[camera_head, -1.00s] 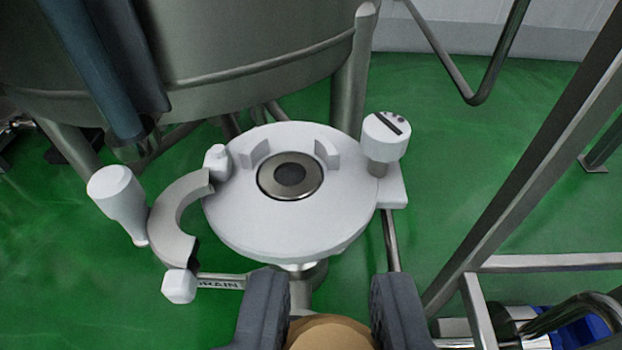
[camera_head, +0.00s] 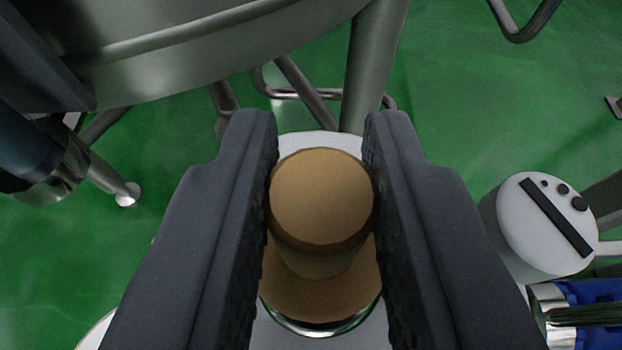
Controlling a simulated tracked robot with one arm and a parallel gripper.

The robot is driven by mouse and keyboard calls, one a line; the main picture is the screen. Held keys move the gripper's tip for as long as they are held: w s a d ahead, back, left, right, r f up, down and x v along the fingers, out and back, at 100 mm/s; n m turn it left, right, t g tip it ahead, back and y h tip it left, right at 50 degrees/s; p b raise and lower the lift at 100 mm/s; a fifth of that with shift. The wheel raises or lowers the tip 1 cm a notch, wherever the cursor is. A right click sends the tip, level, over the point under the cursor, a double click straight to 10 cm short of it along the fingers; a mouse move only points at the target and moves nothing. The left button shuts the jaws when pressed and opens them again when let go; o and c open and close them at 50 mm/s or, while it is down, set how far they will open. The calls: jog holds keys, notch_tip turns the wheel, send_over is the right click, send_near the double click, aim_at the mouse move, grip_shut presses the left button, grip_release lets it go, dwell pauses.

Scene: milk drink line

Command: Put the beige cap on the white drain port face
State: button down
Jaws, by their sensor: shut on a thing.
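The beige cap (camera_head: 321,197) is between the two dark fingers of my gripper (camera_head: 319,165), which is shut on its knob. The cap's wider flange shows below the knob. The white drain port face (camera_head: 318,140) lies beneath, mostly hidden by the cap and the fingers. Part of a metal ring (camera_head: 320,329) shows along the cap's lower edge, so the cap is over the port opening. I cannot tell whether the cap touches the face.
A white knob with a black slot (camera_head: 545,228) stands to the right of my gripper. The steel tank (camera_head: 200,40) and its leg (camera_head: 372,65) are close behind. Blue equipment (camera_head: 595,300) is at lower right.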

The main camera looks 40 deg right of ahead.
jog(key=shift+f+b, duration=0.3)
jog(key=shift+f, duration=0.85)
jog(key=shift+f, duration=0.1)
jog(key=c, duration=1.2)
grip_release()
jog(key=shift+c, duration=0.2)
jog(key=p+v, duration=0.2)
jog(key=v, duration=1)
jog(key=shift+p, duration=0.3)
